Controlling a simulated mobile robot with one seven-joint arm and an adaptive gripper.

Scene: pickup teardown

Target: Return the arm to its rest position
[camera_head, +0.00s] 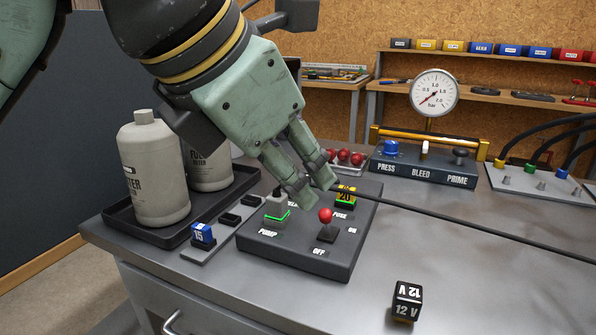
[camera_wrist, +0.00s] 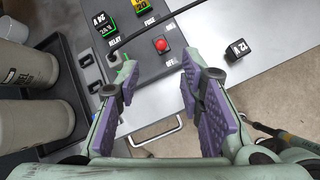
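My gripper (camera_head: 311,190) hangs at the end of the arm, tilted down over the dark control panel (camera_head: 300,252). In the wrist view its two purple-padded fingers (camera_wrist: 156,66) stand apart with nothing between them. The red-knobbed lever (camera_head: 325,216) is just below and right of the fingertips in the head view; it also shows in the wrist view (camera_wrist: 161,45). A green-lit part (camera_head: 277,213) sits on the panel left of the fingertips. The yellow-topped fuse (camera_head: 346,195) is behind, partly hidden. The arm's rest position is not marked in view.
A black cable (camera_head: 480,230) runs across close to the fingertips; contact is unclear. A black tray (camera_head: 110,222) with two bottles (camera_head: 154,170) is left. A 12 V block (camera_head: 407,300) lies front right. A gauge manifold (camera_head: 425,165) stands behind. The front right bench is mostly clear.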

